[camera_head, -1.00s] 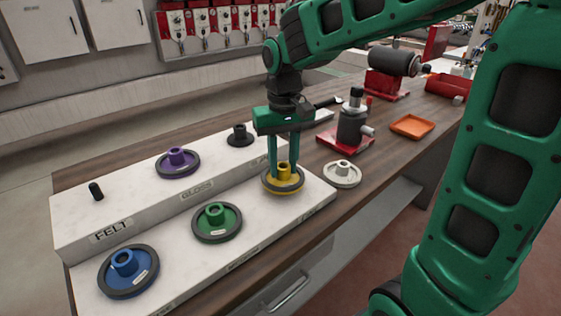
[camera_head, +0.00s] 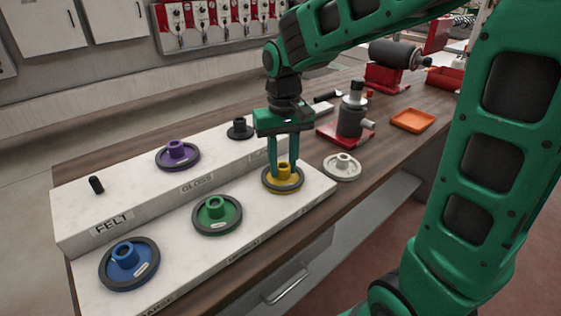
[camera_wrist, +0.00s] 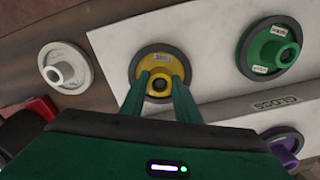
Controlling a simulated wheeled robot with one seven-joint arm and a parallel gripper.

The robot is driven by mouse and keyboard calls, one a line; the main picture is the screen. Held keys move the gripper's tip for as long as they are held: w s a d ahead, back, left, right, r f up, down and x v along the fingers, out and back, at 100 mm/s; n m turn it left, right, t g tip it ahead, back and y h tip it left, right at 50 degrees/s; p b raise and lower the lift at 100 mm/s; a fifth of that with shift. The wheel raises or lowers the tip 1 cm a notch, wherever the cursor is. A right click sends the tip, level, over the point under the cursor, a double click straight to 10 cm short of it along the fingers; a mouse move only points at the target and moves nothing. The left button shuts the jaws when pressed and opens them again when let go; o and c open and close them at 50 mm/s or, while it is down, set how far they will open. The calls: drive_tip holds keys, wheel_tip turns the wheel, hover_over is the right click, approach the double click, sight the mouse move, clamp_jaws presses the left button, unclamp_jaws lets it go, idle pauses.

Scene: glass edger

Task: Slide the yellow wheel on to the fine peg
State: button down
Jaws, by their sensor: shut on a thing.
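The yellow wheel (camera_head: 283,184), with a dark rim and a raised yellow hub, lies flat on the lower white step at its right end. My gripper (camera_head: 284,172) points down and is shut on the yellow wheel's hub. In the wrist view the yellow wheel (camera_wrist: 161,80) sits between the two green fingers (camera_wrist: 160,82). Whether a peg is under the wheel is hidden. The fine peg cannot be made out by its label; a bare black peg (camera_head: 96,185) stands on the upper step above the FELT label.
The green wheel (camera_head: 217,214) and blue wheel (camera_head: 129,263) lie on the lower step. The purple wheel (camera_head: 178,155) and a black wheel (camera_head: 239,129) are on the upper step. A white wheel (camera_head: 342,167) lies on the wooden bench. A red-based grinder (camera_head: 347,128) and orange tray (camera_head: 413,120) stand behind.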

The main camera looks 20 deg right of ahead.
drive_tip(key=c, duration=1.3)
unclamp_jaws()
drive_tip(key=shift+o, duration=0.2)
wheel_tip(320, 180, up, 11)
drive_tip(key=shift+f, duration=0.2)
drive_tip(key=s+d+f+m, duration=0.2)
drive_tip(key=s+d+f, duration=0.4)
drive_tip(key=s, duration=0.5)
drive_tip(key=s+d+f+m, duration=0.3)
drive_tip(key=s+d+f, duration=0.2)
drive_tip(key=s+d, duration=0.6)
drive_tip(key=shift+s+f, duration=0.35)
drive_tip(key=shift+s, duration=0.25)
